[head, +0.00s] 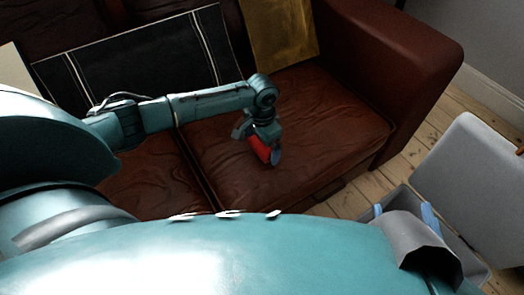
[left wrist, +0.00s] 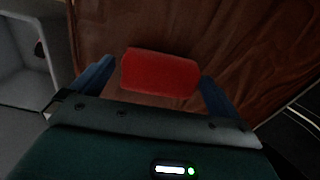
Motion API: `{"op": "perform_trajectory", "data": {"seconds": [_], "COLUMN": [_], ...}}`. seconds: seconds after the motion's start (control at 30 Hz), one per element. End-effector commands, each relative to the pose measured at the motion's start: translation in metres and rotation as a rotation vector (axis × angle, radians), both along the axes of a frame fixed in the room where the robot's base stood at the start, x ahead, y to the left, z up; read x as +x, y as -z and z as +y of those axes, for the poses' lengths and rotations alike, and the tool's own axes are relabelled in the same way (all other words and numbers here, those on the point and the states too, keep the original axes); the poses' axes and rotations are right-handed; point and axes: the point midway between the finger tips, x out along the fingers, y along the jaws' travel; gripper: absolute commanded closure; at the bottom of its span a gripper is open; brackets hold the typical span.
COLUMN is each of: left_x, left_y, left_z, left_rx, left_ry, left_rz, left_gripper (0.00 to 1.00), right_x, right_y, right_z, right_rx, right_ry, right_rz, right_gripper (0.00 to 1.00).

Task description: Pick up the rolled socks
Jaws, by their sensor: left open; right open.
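The rolled socks (head: 261,149) are a red bundle on the brown leather sofa seat. My left gripper (head: 257,146) reaches down over them with its fingers on either side. In the left wrist view the socks (left wrist: 160,73) lie between the two open blue fingers, with a small gap at the left finger and very close to the right one. Whether either finger touches them I cannot tell. My right gripper (head: 404,211) shows at the lower right with its blue fingers apart and nothing seen between them, partly hidden by my own body.
The sofa (head: 325,120) has a high armrest (head: 415,45) on the right. A black cushion with pale stripes (head: 150,60) and a yellow cushion (head: 280,35) lean on its back. A grey bin with a raised lid (head: 475,190) stands on the floorboards at right.

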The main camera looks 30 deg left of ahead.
Motion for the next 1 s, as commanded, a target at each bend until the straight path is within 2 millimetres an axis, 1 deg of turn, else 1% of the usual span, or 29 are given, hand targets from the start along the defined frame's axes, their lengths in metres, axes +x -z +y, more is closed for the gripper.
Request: {"op": "perform_trajectory", "data": {"seconds": [0.03,0.1,0.37,0.9,1.0], "left_x": [0.0000,0.0000,-0.0001,0.0000,0.0001], "left_y": [0.0079,0.0113,0.0112,0.0110,0.0108], "left_z": [-0.0002,-0.0004,-0.0005,-0.0007,-0.0006], "left_rx": [0.000,0.000,0.000,0.000,0.000], "left_ry": [0.000,0.001,0.001,0.001,0.001], "left_rz": [0.001,0.000,-0.001,-0.001,-0.001], "left_gripper": [0.00,0.00,0.01,0.45,0.45], "right_x": [-0.0004,-0.0009,-0.0011,-0.0009,-0.0009], "right_y": [0.0027,0.0012,-0.0009,-0.0004,-0.0005], "right_z": [0.0011,0.0021,0.0026,0.0024,0.0023], "right_rx": [-0.001,0.002,0.003,0.003,0.003], "right_ry": [-0.006,-0.011,-0.013,-0.012,-0.012], "right_rz": [-0.017,-0.033,-0.039,-0.037,-0.037], "right_gripper": [0.38,0.38,0.38,0.38,0.38]}}
